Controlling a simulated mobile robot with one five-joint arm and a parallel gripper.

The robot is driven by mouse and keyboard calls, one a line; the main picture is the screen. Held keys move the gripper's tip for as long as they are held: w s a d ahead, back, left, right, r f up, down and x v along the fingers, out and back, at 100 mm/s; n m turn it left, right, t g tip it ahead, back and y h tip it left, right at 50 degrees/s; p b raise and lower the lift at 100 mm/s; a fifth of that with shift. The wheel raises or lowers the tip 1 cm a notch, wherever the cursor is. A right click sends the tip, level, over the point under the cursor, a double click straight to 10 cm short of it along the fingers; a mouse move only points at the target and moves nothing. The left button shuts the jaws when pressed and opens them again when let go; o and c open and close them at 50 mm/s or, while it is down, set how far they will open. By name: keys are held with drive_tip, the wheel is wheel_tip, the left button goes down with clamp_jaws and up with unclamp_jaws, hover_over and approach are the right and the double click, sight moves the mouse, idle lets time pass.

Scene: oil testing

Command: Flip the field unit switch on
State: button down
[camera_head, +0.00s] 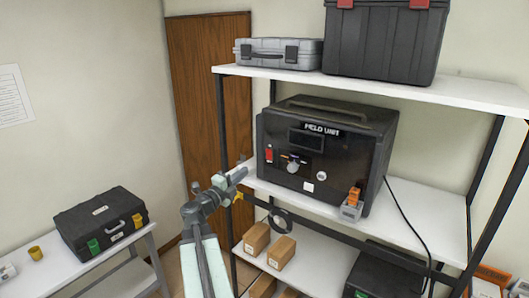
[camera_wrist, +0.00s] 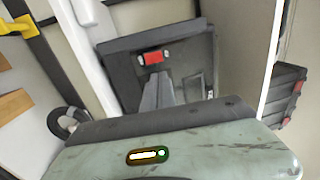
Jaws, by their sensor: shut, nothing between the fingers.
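The black field unit (camera_head: 325,150) stands on the middle shelf, its front facing me. Its red switch (camera_head: 269,154) is at the left of the front panel, left of a round knob (camera_head: 293,167). My gripper (camera_head: 242,173) is left of the unit's front, pointing at it, a little below the switch in the picture. In the wrist view the red switch (camera_wrist: 152,58) shows just beyond the tips of my gripper (camera_wrist: 157,76), which is shut and empty. I see no contact. Whether the switch is on or off cannot be told.
An orange and grey item (camera_head: 352,205) sits at the shelf's front right. A round dark ring (camera_head: 280,220) and a yellow piece (camera_head: 240,196) are at the shelf frame below my gripper. A side table (camera_head: 150,270) with a black case (camera_head: 100,222) stands left.

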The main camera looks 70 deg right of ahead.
sight(269, 152)
drive_tip(key=shift+s, duration=0.1)
drive_tip(key=p+x, duration=0.1)
drive_tip(key=x, duration=1.3)
drive_tip(key=shift+s+p, duration=0.1)
drive_tip(key=shift+p, duration=0.2)
